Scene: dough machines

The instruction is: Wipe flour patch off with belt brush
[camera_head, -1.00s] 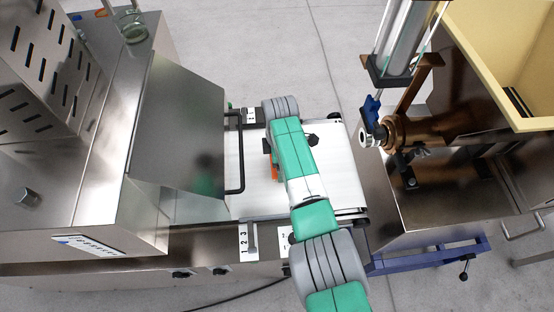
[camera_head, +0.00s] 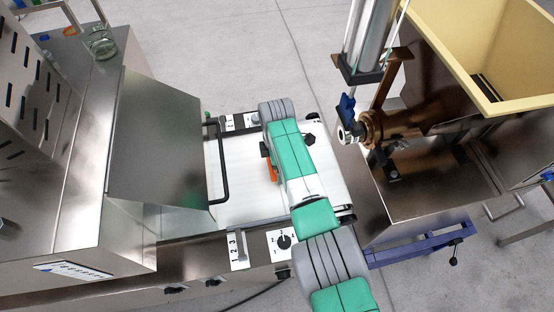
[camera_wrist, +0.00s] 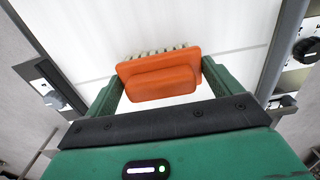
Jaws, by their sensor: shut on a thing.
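The belt brush (camera_wrist: 160,76) is orange with pale bristles. In the wrist view my gripper (camera_wrist: 160,82) is shut on it, with a green finger at each end. The bristles point away from my gripper, over the white belt (camera_wrist: 200,25); I cannot tell whether they touch it. In the head view a bit of the orange brush (camera_head: 271,170) shows left of my green and grey arm, above the belt (camera_head: 235,185). My arm hides most of the brush and the belt's right part there. I cannot make out a flour patch on the white belt.
A steel machine with a sloped hood (camera_head: 155,140) and black bar (camera_head: 220,165) stands left of the belt. A filling machine with a yellow hopper (camera_head: 510,50) stands close on the right. Control knobs (camera_head: 284,241) line the belt's front edge.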

